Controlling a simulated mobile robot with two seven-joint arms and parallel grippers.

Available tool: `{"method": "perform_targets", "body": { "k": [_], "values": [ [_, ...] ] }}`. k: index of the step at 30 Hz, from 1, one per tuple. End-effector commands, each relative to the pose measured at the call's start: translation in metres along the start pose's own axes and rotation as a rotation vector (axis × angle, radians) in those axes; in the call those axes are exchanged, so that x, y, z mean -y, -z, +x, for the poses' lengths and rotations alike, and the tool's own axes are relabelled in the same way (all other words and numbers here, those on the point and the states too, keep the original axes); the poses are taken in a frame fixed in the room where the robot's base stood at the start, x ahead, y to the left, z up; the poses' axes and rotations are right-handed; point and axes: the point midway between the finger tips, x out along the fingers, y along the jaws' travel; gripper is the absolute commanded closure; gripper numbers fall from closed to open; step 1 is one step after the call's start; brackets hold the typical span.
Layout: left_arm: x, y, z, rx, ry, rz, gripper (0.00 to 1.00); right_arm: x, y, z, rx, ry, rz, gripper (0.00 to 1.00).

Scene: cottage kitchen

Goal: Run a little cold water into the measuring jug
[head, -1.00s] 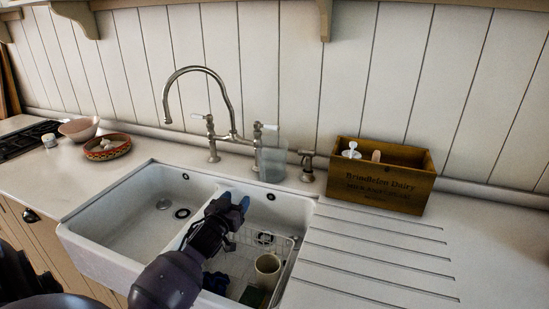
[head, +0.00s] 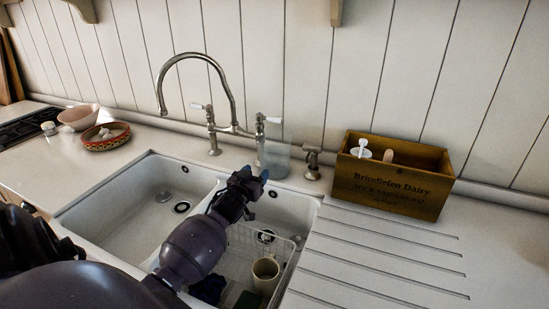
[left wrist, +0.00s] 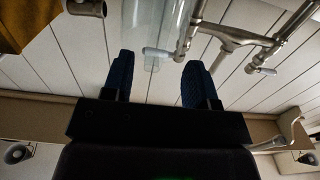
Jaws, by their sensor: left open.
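The measuring jug (head: 274,160) is clear and stands on the counter behind the right basin, beside the tap's right-hand lever. In the left wrist view the clear jug (left wrist: 150,28) shows beyond the fingers, between their lines. The bridge tap (head: 229,128) has a tall curved spout and two white levers, left (head: 198,106) and right (head: 273,120). The spout's end hangs toward the left basin. My left gripper (head: 256,175) is open and empty over the back of the sink, just in front of the jug. The right gripper is out of view.
The double sink (head: 105,190) holds a wire rack (head: 240,243) with a cream mug (head: 266,270) in the right basin. A wooden crate (head: 392,184) with a pump bottle stands right. Bowls (head: 106,141) stand left. The ridged drainer (head: 375,245) is clear.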

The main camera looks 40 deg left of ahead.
Motion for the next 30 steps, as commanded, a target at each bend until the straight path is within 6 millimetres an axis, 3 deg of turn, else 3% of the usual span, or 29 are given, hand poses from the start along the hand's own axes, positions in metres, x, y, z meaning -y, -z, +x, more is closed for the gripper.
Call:
{"method": "perform_targets", "body": {
  "k": [12, 23, 30],
  "values": [
    [-0.004, 0.004, 0.046, -0.001, 0.000, 0.001, 0.47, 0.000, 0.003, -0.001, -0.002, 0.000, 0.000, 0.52],
    [-0.004, 0.004, 0.052, 0.000, 0.000, 0.000, 0.47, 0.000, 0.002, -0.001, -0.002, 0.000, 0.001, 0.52],
    [-0.004, 0.004, 0.052, 0.000, 0.000, 0.000, 0.84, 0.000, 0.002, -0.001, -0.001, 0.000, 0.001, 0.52]
  ]
}}
